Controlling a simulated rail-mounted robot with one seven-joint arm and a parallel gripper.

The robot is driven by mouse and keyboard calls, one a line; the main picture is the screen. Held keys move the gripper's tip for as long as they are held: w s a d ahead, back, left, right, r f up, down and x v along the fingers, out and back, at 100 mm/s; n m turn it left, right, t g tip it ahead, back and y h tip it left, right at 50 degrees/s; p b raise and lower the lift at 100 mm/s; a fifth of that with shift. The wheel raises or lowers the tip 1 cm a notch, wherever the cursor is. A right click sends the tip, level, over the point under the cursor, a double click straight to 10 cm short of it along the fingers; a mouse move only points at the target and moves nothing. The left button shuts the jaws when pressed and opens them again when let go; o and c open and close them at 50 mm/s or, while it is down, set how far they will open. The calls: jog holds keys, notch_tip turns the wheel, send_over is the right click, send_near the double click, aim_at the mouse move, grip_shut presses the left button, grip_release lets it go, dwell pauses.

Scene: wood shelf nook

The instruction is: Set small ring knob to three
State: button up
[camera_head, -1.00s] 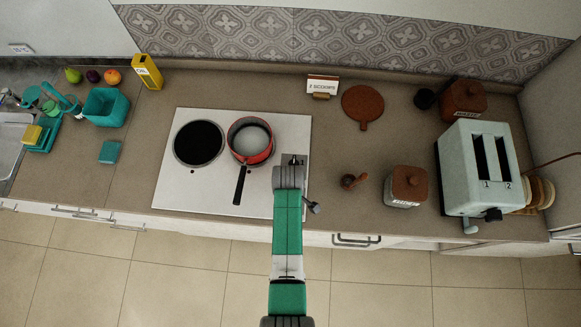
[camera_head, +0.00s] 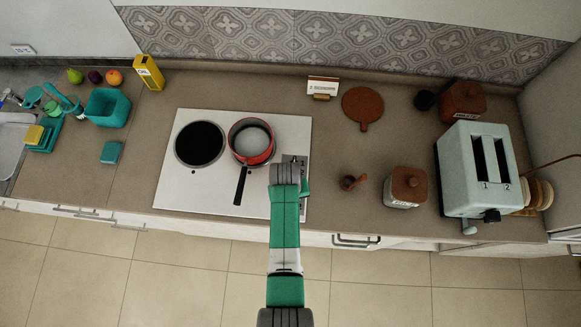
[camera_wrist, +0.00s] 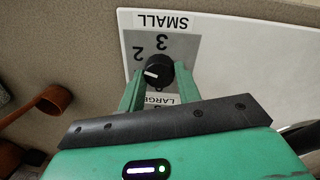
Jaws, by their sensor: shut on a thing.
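The small ring knob (camera_wrist: 158,74) is a round black dial with a white mark, on a grey panel (camera_wrist: 190,48) labelled SMALL, upside down in the wrist view. The mark points to picture left, below the "2" and away from the "3". Below the knob a second label, LARGE, is partly hidden by my gripper. My gripper (camera_wrist: 154,82) is shut on the knob, one green finger on each side. In the head view my gripper (camera_head: 290,165) is over the right side of the white stove (camera_head: 225,203), and the arm hides the knob.
A red pot (camera_head: 250,140) stands on the right ring, its black handle (camera_head: 240,186) close to the left of my arm. The left ring (camera_head: 199,144) is bare. A brown scoop (camera_head: 352,182), a lidded jar (camera_head: 406,187) and a toaster (camera_head: 480,170) stand to the right.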

jog(key=m, duration=1.1)
jog(key=shift+g, duration=0.3)
jog(key=shift+w+m, duration=0.1)
jog(key=shift+m, duration=1.5)
jog(key=shift+d+m, duration=0.1)
jog(key=shift+m, duration=0.2)
jog(key=o, duration=1)
jog(key=shift+w+r+p, duration=0.15)
jog(key=shift+r+p, duration=0.2)
jog(key=shift+r, duration=3.6)
